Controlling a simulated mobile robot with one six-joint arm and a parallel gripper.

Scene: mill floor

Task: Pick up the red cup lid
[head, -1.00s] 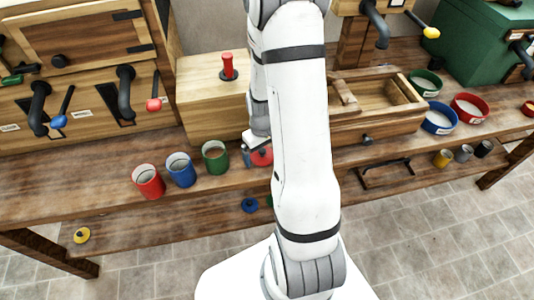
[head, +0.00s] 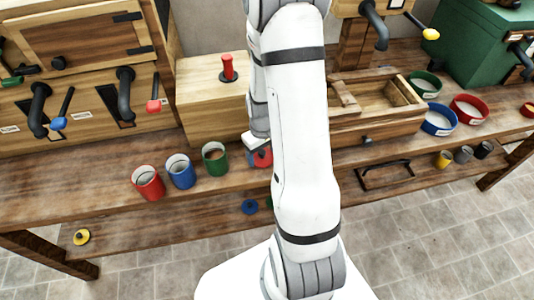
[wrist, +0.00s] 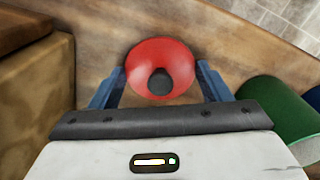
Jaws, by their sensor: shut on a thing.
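The red cup lid (wrist: 137,62) is a round red disc with a dark knob in its middle. In the wrist view my gripper (wrist: 160,71) has its blue fingers on either side of the lid, shut on it. In the head view the lid (head: 264,158) shows only in part beside my arm, at the front of the workbench. I cannot tell whether it is off the bench top. The red cup (head: 149,184) stands open at the left of the cup row.
The blue cup (head: 180,172) and green cup (head: 215,160) stand left of the lid. A wooden box with a red handle (head: 228,68) is behind. A blue lid (head: 250,207) and a yellow lid (head: 81,237) lie on the lower shelf. An open wooden drawer (head: 375,130) is at right.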

